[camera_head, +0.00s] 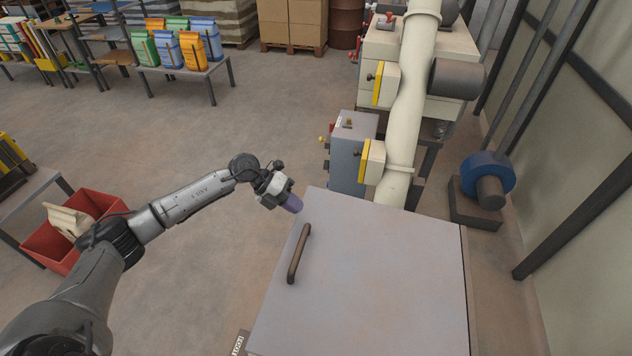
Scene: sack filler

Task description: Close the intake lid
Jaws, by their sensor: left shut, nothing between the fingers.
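The intake lid (385,270) is a large, plain grey panel at the lower middle right. It looks flat or nearly flat, and I cannot tell whether there is a gap under it. A dark brown bar handle (299,254) is fixed near its left edge. My left gripper (292,204) is just beyond the lid's far left corner, apart from the handle. Its purplish fingers are shut and empty; I cannot tell whether they touch the lid's edge. My right gripper is not in view.
Behind the lid stand a grey control box (350,150) and a cream pipe (407,110). A blue motor (487,175) sits at the right by the wall. A red bin (50,245) is at the left. The floor between the bin and lid is clear.

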